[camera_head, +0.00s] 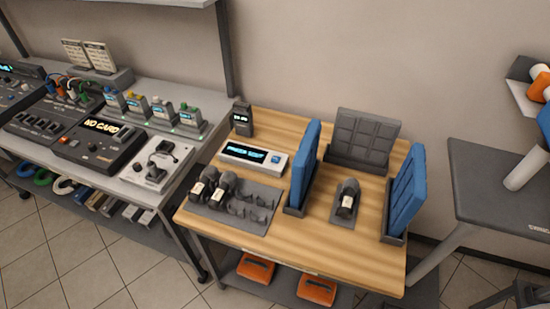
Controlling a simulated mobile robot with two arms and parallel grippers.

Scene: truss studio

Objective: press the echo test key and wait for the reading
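A light grey box (238,161) with a lit cyan display lies on the wooden table, left of the blue panels. The display text looks like "PRESS KEY", but it is small. A small blue-topped key (275,159) sits at the box's right end; I cannot tell whether it is pressed. A small dark upright device (241,118) with a white readout stands behind the box; its digits are too small to read. Neither gripper is in view.
A dark tray (262,213) with two dark microphone-like objects is at the table's front left. A grey gridded panel (362,138) stands behind. A bench (205,103) of electronics is left, with a "NO CARD" display (102,126). A grey table (490,180) is right. The wooden table's front edge is clear.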

